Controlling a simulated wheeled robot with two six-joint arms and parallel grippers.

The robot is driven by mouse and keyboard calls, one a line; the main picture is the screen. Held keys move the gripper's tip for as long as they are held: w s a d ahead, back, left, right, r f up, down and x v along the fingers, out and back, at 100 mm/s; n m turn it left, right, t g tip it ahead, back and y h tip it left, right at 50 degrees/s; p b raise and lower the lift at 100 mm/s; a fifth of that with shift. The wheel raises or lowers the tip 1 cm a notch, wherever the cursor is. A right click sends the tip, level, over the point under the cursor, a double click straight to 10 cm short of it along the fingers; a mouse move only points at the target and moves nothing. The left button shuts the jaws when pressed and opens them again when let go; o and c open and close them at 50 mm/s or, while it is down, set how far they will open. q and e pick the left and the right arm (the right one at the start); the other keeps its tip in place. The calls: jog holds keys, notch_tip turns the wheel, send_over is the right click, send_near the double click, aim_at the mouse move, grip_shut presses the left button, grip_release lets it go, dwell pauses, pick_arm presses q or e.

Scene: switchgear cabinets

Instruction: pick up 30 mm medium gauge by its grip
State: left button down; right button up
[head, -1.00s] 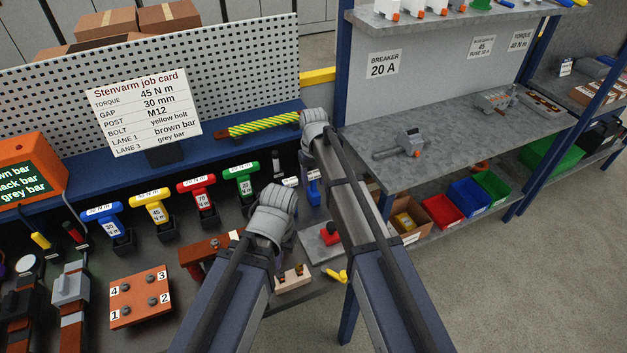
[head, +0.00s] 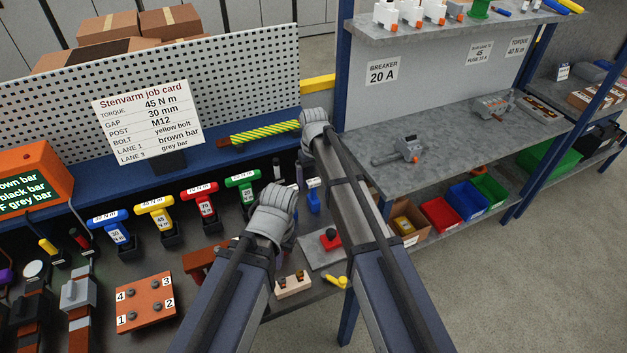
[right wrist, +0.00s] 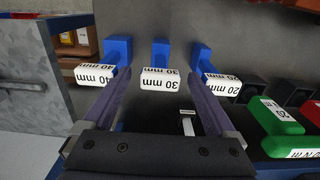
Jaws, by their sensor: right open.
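The 30 mm medium gauge (right wrist: 161,52) is a blue block with a white label reading 30 mm, in the middle of the right wrist view. My right gripper (right wrist: 161,76) is open, one finger on each side of this gauge, with gaps showing. Nothing is held. In the head view the right wrist (head: 316,125) hides its own jaws, and a blue gauge (head: 313,202) shows just below it. My left wrist (head: 270,208) is lower in the head view, over the bench; its jaws are hidden.
In the right wrist view, the 40 mm gauge (right wrist: 117,50) and 20 mm gauge (right wrist: 201,54) stand close outside the fingers. In the head view, a job card (head: 147,118) reads gap 30 mm. A grey shelf (head: 450,140) stands at right.

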notch_tip(320, 180, up, 7)
jog(key=p, duration=0.6)
jog(key=shift+r, duration=0.2)
pick_arm(q)
notch_tip(320, 180, up, 7)
jog(key=shift+f+b, duration=0.2)
jog(key=shift+b, duration=0.15)
pick_arm(e)
jog(key=s+d, duration=1.1)
jog(key=s, duration=0.1)
jog(key=shift+s+d+f, duration=0.3)
jog(key=shift+s+f, duration=0.1)
jog(key=shift+f, duration=0.05)
